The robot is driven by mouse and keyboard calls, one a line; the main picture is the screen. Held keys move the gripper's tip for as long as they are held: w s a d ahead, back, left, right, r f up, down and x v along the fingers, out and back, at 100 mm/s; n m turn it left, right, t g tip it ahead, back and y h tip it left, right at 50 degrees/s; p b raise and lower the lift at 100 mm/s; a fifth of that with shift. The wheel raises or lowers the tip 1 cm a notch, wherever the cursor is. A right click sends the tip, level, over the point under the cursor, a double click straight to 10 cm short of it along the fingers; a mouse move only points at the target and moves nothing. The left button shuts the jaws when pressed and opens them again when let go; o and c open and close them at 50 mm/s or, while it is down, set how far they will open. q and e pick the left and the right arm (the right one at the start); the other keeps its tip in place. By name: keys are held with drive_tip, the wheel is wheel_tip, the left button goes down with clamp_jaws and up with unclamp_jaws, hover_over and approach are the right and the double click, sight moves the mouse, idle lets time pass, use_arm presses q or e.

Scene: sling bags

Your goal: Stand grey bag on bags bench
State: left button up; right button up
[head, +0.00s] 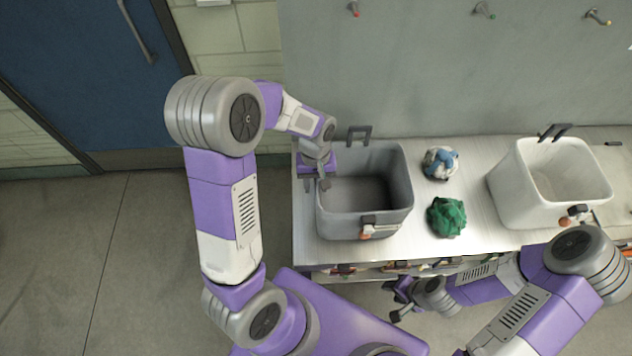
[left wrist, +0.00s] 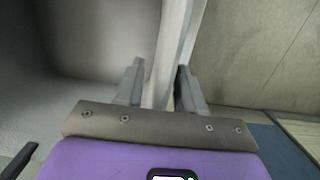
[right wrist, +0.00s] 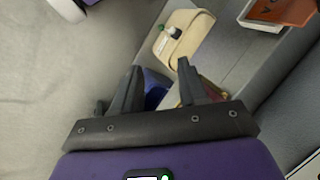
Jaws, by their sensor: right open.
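The grey bag (head: 365,228) is upright and open-topped at the left end of the bags bench (head: 470,215). Its base is partly hidden, so I cannot tell whether it rests fully on the top. My left gripper (head: 318,183) is at its left wall. In the left wrist view the fingers (left wrist: 160,85) lie either side of the grey bag's wall (left wrist: 168,60), partly closed with the wall between them. My right gripper (head: 396,300) is low in front of the bench, open and empty; it also shows in the right wrist view (right wrist: 160,85).
A green bundle (head: 446,217) and a blue-and-white bundle (head: 440,163) lie right of the grey bag. A white bag (head: 525,195) stands farther right. Wall hooks (head: 485,10) are above. The right wrist view shows a tan item (right wrist: 183,38) and an orange box (right wrist: 280,10).

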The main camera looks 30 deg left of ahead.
use_arm(q)
drive_tip(key=shift+r, duration=0.15)
drive_tip(key=shift+w+r, duration=0.1)
drive_tip(key=shift+r, duration=0.25)
drive_tip(key=r, duration=0.3)
drive_tip(key=r+p, duration=0.1)
drive_tip(key=r, duration=0.3)
drive_tip(key=w+r, duration=0.1)
drive_tip(key=r, duration=0.3)
drive_tip(key=shift+a+r, duration=0.2)
drive_tip(key=shift+a, duration=0.2)
drive_tip(key=shift+f, duration=0.1)
